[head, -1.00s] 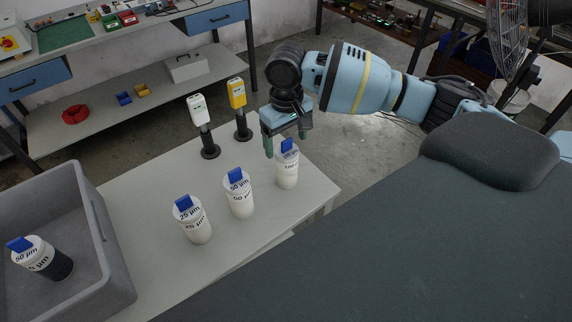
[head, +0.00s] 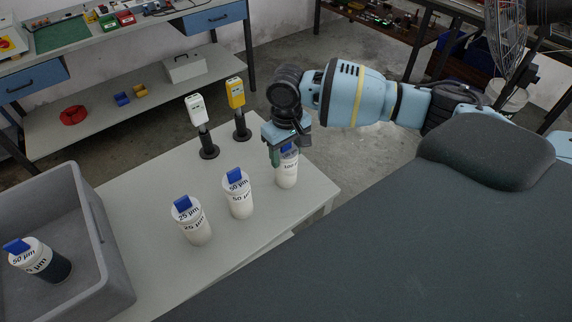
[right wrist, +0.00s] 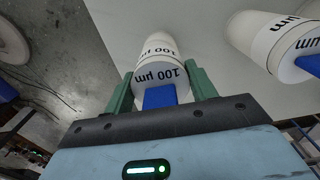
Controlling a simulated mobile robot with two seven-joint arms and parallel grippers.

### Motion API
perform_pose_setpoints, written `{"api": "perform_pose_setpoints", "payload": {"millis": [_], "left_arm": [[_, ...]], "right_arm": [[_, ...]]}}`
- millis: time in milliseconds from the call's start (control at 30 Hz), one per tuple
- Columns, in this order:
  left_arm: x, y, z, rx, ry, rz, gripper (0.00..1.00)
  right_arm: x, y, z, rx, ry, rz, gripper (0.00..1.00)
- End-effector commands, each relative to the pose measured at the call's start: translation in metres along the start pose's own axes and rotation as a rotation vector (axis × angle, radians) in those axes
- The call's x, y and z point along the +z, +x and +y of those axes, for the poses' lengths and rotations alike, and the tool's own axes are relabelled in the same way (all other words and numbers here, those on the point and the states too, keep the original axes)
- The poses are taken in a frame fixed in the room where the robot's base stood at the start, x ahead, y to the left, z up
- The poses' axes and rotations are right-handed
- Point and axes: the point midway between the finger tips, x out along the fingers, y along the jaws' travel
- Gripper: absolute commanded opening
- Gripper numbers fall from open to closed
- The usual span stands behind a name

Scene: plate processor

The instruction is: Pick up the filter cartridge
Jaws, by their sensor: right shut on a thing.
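A white filter cartridge marked 100 µm (head: 287,172) stands upright near the table's right end. My right gripper (head: 284,152) is over its top, shut on it, and hides most of its blue tab. In the right wrist view the green fingers (right wrist: 160,88) lie on either side of the blue tab and the labelled cap (right wrist: 158,72). Two more white cartridges with blue tabs stand in a row to the left: 50 µm (head: 239,198) and 25 µm (head: 195,225). My left gripper is not in view.
A grey crate (head: 95,225) at the left holds a used, dark-bodied 50 µm cartridge (head: 45,262). A white device (head: 200,115) and a yellow device (head: 237,98) stand on black posts behind the row. The table front is clear.

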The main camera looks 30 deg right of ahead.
Motion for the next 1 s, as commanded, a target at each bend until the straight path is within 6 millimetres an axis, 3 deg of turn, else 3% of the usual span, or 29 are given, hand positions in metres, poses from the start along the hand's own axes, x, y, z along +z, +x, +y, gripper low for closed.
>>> {"api": "perform_pose_setpoints", "payload": {"millis": [33,200,567,833,1000], "left_arm": [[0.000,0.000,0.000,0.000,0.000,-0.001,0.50],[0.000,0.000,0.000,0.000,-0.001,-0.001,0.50],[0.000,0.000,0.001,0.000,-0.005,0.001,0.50],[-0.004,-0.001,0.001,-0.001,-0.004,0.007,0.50],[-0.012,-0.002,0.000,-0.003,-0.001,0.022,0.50]], "right_arm": [[0.000,0.000,0.000,0.000,0.000,0.000,0.37],[0.000,0.000,0.000,0.000,0.000,0.000,0.17],[0.000,-0.006,0.000,0.000,0.000,0.001,0.17],[-0.001,-0.038,0.000,-0.002,0.000,0.003,0.17],[0.020,-0.041,-0.033,-0.002,-0.008,0.002,0.17]]}}
